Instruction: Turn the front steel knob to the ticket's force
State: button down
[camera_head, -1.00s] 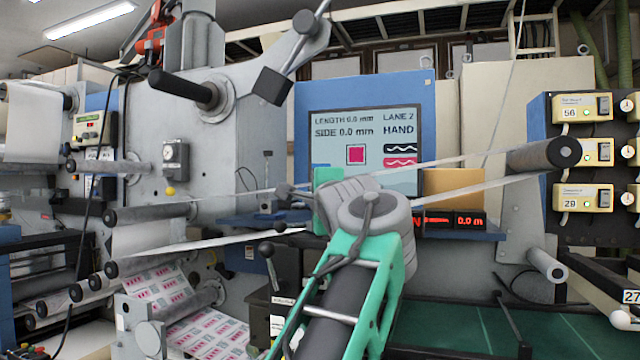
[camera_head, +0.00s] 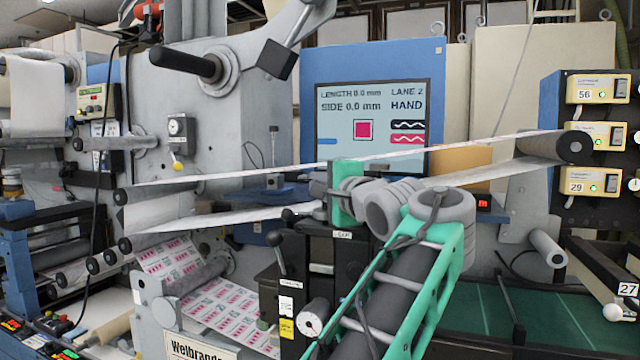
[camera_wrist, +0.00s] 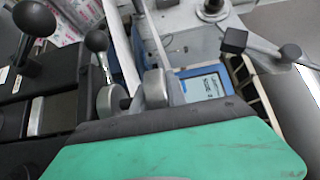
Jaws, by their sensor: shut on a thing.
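My gripper (camera_wrist: 130,98) is shut, its two round grey ends close together over a small dark thing that I cannot make out. In the head view its green plate (camera_head: 345,190) stands above a black unit (camera_head: 318,250). A round steel knob (camera_head: 313,318) with marks on its face sits low on the front of that unit, apart from the gripper end and close beside my forearm. I cannot tell which knob the task means. I can make out no ticket with a force on it.
A black ball lever (camera_head: 275,239) stands on the unit's left, and also shows in the wrist view (camera_wrist: 35,18). A second ball lever (camera_wrist: 97,40) is close by the gripper. A paper web (camera_head: 210,220) runs near it. A screen (camera_head: 372,130) reads HAND, LANE 2.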

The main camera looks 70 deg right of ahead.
jog(key=c, duration=1.3)
grip_release()
jog(key=b+v, duration=0.1)
jog(key=v, duration=0.6)
jog(key=shift+s+a, duration=0.2)
jog(key=shift+a, duration=0.05)
